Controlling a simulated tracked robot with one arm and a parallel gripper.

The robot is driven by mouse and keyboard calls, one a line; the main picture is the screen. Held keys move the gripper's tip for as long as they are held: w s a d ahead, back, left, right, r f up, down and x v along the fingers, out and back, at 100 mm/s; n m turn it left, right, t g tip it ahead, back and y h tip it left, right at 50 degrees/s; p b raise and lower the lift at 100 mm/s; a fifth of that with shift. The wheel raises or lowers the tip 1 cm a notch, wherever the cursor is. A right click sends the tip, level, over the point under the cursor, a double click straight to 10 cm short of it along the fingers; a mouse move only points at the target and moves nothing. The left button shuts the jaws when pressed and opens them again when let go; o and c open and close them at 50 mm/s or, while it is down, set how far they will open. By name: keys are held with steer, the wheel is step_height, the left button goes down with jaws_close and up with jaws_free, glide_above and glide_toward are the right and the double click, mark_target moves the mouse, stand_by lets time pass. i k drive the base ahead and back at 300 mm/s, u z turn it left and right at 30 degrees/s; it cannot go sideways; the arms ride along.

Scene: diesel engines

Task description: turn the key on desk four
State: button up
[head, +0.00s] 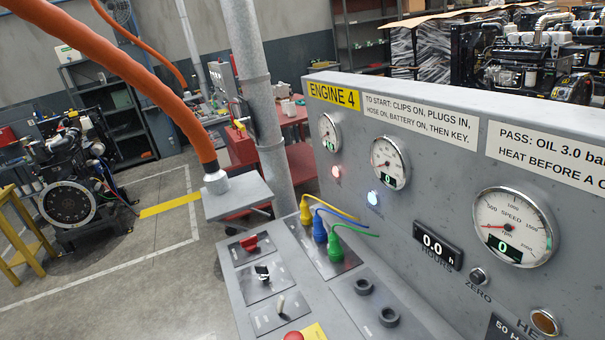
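The desk marked ENGINE 4 (334,95) fills the right half of the view, with a sloping control top (262,220) below its gauge panel. On the top's left part, a small key-like switch with a black and silver head (262,272) sits on a grey plate. I cannot read its label or tell its position. A red switch (249,242) is behind it, and a small lever (281,307) is in front. My gripper is not in view.
Yellow (305,211), blue (319,227) and green (334,244) plugs stand in the desktop with leads. An orange hose (150,80) comes down to a grey box (236,196) left of the plugs. Gauges read 0. An engine (72,185) stands left; floor between is clear.

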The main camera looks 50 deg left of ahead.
mark_target(262, 270)
steer(key=u, duration=1.55)
steer(key=k, duration=0.55)
steer(key=u, duration=0.55)
steer(key=i, duration=1.4)
steer(key=z, duration=0.35)
